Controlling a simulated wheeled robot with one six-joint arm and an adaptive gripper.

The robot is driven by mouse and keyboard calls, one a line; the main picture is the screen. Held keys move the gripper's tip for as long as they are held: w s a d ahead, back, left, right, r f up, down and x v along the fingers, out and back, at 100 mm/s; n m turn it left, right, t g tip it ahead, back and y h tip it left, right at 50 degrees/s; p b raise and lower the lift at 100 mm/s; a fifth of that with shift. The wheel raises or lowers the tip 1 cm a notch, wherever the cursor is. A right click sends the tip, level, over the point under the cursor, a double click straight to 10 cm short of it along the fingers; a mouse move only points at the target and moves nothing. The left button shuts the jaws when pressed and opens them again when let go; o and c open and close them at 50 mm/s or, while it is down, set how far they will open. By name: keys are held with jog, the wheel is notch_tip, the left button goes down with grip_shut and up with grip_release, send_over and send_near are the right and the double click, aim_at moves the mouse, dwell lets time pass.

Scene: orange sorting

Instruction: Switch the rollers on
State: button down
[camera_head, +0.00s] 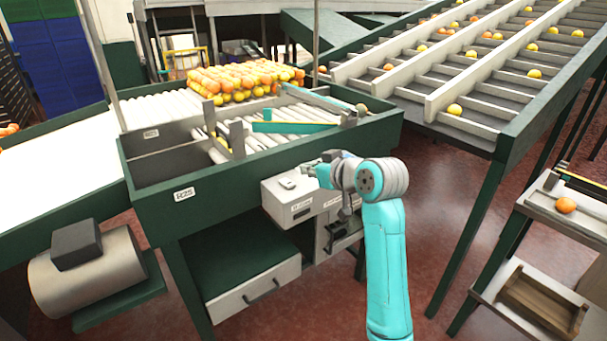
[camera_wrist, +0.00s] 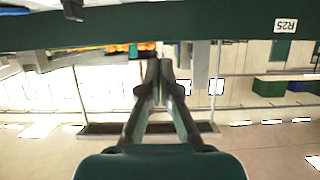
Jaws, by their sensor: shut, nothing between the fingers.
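The rollers (camera_head: 270,137) lie in a green-framed bed, with a teal bar (camera_head: 290,127) across them. A pale grey control box (camera_head: 287,210) with small labels is mounted on the front of the frame. A small light-coloured part, perhaps a switch (camera_head: 287,183), sits on its top; its position is too small to read. My gripper (camera_head: 312,170) is just above the right part of the box top, to the right of that part. In the wrist view my gripper (camera_wrist: 161,70) has its fingers together and empty. I cannot tell whether it touches the box.
Oranges and yellow fruit (camera_head: 240,82) are heaped behind the rollers. A sloped conveyor (camera_head: 450,75) stands to the right. A drawer (camera_head: 255,295) is below the box and a motor (camera_head: 88,275) is at left. Open floor (camera_head: 445,205) lies right of my arm.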

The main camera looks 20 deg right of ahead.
send_over(293, 191)
notch_tip(293, 191, down, 3)
jog(key=shift+s, duration=0.1)
notch_tip(293, 191, down, 3)
jog(key=shift+f, duration=0.65)
